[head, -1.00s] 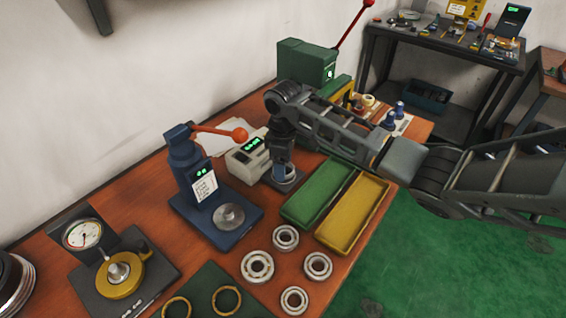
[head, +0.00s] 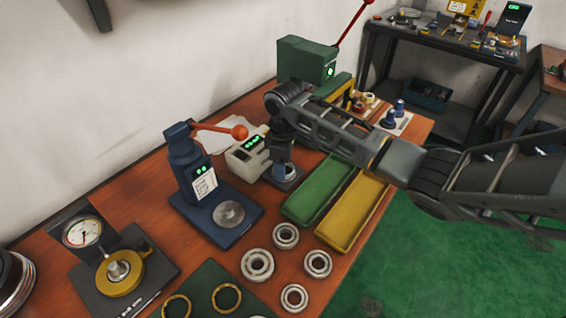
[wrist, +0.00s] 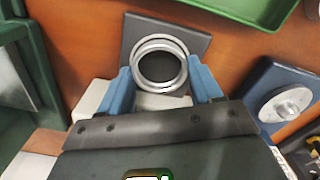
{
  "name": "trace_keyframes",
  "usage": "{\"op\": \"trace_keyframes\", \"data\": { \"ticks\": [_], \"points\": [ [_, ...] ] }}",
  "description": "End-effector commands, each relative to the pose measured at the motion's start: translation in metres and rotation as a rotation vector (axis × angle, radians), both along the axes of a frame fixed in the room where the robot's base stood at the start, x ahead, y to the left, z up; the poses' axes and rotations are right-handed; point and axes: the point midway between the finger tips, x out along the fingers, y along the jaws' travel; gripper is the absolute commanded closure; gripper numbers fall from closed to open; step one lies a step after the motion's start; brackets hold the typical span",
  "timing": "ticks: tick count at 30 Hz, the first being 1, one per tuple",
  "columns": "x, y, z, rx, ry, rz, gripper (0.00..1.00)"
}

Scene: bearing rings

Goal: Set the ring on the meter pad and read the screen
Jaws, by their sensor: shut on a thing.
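A silver ring (wrist: 160,88) is held between the two blue fingers of my gripper (wrist: 165,80), seen in the wrist view. My gripper (head: 284,170) is shut on it over the dark square meter pad (wrist: 197,42). In the head view the fingers hide most of the ring, and the pad (head: 293,183) shows around them. I cannot tell whether the ring touches the pad. The pale meter (head: 243,157) stands just left of the pad. Its screen (head: 252,143) is lit with green characters too small to read.
Right of the pad are a green tray (head: 318,190) and a yellow tray (head: 352,212). A blue press (head: 195,180) with an orange-knobbed lever stands left. Several loose bearing rings (head: 257,265) lie in front. A green machine (head: 305,62) stands behind.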

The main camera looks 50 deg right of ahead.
Motion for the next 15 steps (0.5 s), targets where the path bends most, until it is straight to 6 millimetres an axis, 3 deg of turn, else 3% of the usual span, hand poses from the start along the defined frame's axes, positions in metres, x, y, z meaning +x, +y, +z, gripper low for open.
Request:
{"op": "trace_keyframes", "data": {
  "ticks": [9,10,15],
  "points": [
    [0.0001,0.0,-0.0009,0.0,0.0,0.0,0.65],
    [0.0001,0.0,-0.0009,0.0,0.0,0.0,0.33],
    [0.0,0.0001,-0.0009,0.0,0.0,0.0,0.17]
  ]
}}
